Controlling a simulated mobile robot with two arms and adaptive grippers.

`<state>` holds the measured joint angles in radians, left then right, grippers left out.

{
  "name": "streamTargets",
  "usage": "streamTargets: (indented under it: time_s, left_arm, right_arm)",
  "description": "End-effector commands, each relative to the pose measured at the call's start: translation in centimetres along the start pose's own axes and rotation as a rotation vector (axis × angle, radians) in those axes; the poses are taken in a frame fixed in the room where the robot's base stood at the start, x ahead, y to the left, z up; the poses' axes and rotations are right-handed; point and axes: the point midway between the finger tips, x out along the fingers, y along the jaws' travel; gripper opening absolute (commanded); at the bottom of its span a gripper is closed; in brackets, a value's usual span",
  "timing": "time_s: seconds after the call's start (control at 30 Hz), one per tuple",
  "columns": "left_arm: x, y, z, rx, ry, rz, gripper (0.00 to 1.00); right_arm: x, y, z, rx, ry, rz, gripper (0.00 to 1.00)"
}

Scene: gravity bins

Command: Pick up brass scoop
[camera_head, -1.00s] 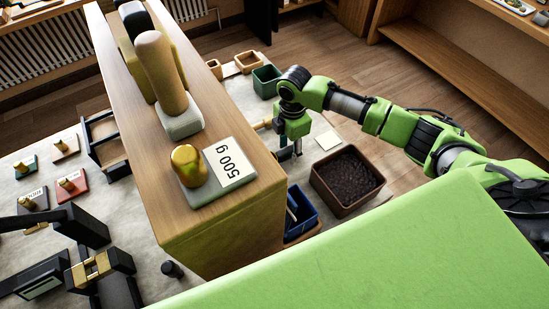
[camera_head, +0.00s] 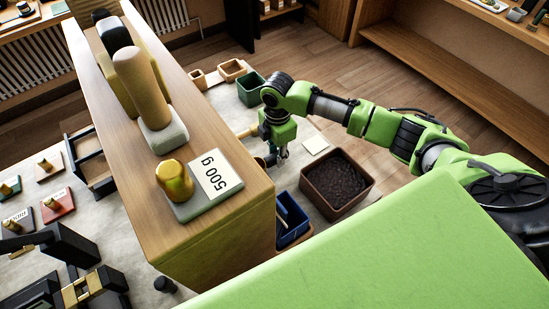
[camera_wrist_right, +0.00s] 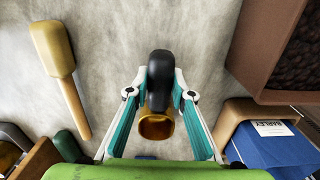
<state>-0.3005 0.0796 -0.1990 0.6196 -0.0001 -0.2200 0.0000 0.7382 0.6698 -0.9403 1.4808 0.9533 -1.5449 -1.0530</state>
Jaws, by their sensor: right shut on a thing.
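The brass scoop has a dark handle and a brass cup (camera_wrist_right: 156,127) in the right wrist view. My right gripper (camera_wrist_right: 162,80) has its two fingers against the sides of the dark handle, and the cup's open end faces the bottom of the picture. In the head view my right gripper (camera_head: 281,150) points down just behind the wooden shelf, left of the soil box. The scoop is hard to make out there. Whether it touches the bench cannot be told.
A tall wooden shelf (camera_head: 205,245) bearing a 500 g weight (camera_head: 176,181) stands left of the gripper. A brown soil box (camera_head: 337,183) and a blue bin (camera_head: 291,222) are close by. A pale wooden tool (camera_wrist_right: 60,75) lies beside the scoop. Bare bench (camera_wrist_right: 205,30) shows behind it.

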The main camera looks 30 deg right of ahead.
Motion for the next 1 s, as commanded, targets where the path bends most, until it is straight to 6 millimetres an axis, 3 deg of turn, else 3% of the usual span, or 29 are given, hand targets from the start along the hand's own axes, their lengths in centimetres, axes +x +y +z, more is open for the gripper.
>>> streamTargets:
  time_s: [0.13, 0.27, 0.4, 0.7, 1.0]
  left_arm:
    - [0.5, 0.0, 0.1, 0.001, 0.0, 0.0, 0.4]
    - [1.2, 0.0, 0.1, 0.001, -0.001, 0.0, 0.4]
    - [2.1, 0.0, 0.2, 0.001, -0.001, 0.0, 0.4]
    - [3.5, 0.0, 0.3, 0.002, 0.0, 0.0, 0.4]
    - [3.7, 0.0, 0.3, 0.002, 0.0, 0.0, 0.4]
  right_arm:
    - [-2.2, 0.2, 0.1, -0.001, -0.001, 0.007, 0.0]
    - [-4.5, -1.0, -1.9, -0.006, 0.002, 0.007, 0.0]
    - [-7.9, -2.4, -4.4, -0.007, 0.002, 0.01, 0.0]
    - [-10.9, -6.0, -10.1, -0.006, 0.002, 0.005, 0.0]
    - [-12.0, -7.2, -11.9, 0.0, 0.0, 0.002, 0.0]
